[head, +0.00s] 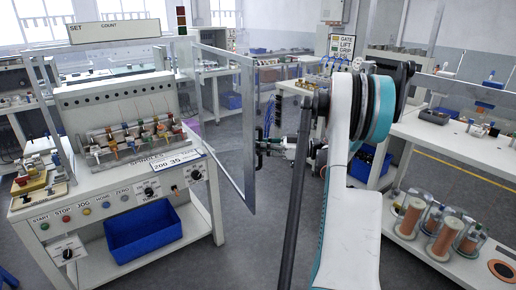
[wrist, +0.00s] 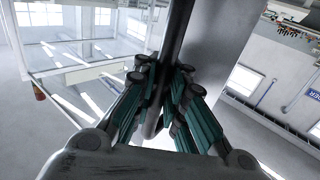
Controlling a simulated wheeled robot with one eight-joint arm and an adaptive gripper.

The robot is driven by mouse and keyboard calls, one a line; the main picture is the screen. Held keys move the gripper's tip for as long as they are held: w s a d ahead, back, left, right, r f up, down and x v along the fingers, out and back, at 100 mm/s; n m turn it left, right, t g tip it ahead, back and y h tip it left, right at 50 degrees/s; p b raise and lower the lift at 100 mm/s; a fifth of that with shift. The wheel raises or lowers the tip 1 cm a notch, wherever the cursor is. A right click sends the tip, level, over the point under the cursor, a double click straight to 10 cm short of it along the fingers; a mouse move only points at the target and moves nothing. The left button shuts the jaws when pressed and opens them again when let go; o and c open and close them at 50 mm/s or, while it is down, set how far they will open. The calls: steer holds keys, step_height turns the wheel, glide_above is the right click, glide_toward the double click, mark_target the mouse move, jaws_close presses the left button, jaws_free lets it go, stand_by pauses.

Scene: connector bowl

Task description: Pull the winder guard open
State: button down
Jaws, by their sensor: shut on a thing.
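The winder guard (head: 249,100) is a clear panel in a grey metal frame at the right side of the white winder (head: 120,110). In the head view it stands swung out from the machine, angled toward me. A curved lower end of the bar shows between the fingers. The exact contact is hard to see in the head view.
A blue bin (head: 143,238) sits on the winder's lower shelf. The bench at right (head: 470,160) holds spools under clear covers (head: 410,215) on its lower shelf. Grey floor (head: 235,255) is open between winder and bench.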

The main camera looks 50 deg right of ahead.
steer(key=shift+s+a+f, duration=0.1)
steer(key=shift+s+f, duration=0.1)
steer(key=c, duration=1.9)
jaws_free()
steer(key=o, duration=0.3)
steer(key=shift+s+r, duration=0.15)
steer(key=shift+s, duration=0.05)
steer(key=shift+w, duration=0.15)
steer(key=v, duration=1.2)
